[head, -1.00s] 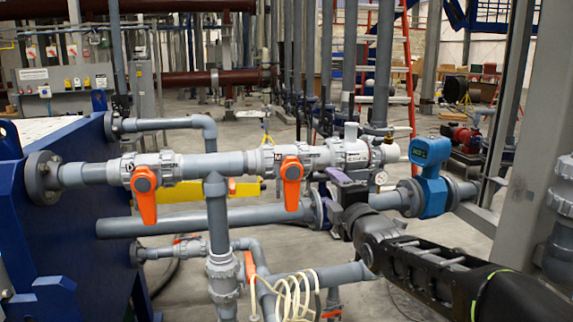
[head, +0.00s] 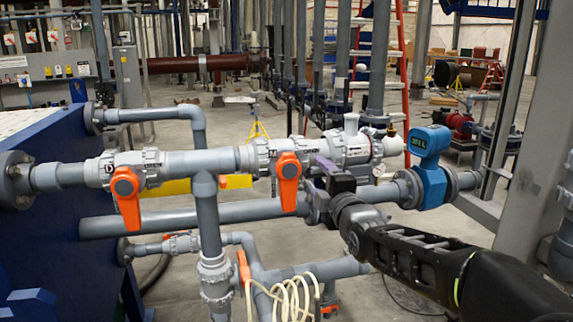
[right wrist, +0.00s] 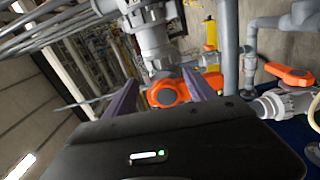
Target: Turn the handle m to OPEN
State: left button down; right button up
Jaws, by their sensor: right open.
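The handle m (head: 288,182) is the orange lever on the right-hand valve of the upper grey pipe, beside a letter M. It hangs straight down. My right gripper (head: 314,188), with purple fingers, is just right of this handle in the head view, open and empty. In the right wrist view an orange handle (right wrist: 168,92) shows between the two spread fingers (right wrist: 162,98). I cannot tell whether a finger touches it. The lower part of that handle is hidden by the gripper body in the wrist view. My left gripper is not in view.
A similar orange handle (head: 127,195) hangs down on the left valve of the same pipe. A lower grey pipe (head: 240,211) runs behind the handles. A blue flow meter (head: 431,165) stands right of my gripper. A coiled cream hose (head: 290,298) hangs below.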

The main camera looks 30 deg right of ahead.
aim_at(290, 194)
jog(key=w+a+f+m, duration=0.2)
jog(key=a+f+m, duration=0.35)
jog(key=m, duration=1.05)
jog(key=shift+m, duration=0.6)
jog(key=b+x, duration=0.1)
jog(key=x, duration=0.2)
jog(key=b+x, duration=0.1)
jog(key=x, duration=0.2)
jog(key=shift+w+d+f, duration=0.2)
jog(key=shift+d+f, duration=0.05)
jog(key=shift+w+d+r, duration=0.15)
jog(key=shift+w, duration=0.3)
grip_shut()
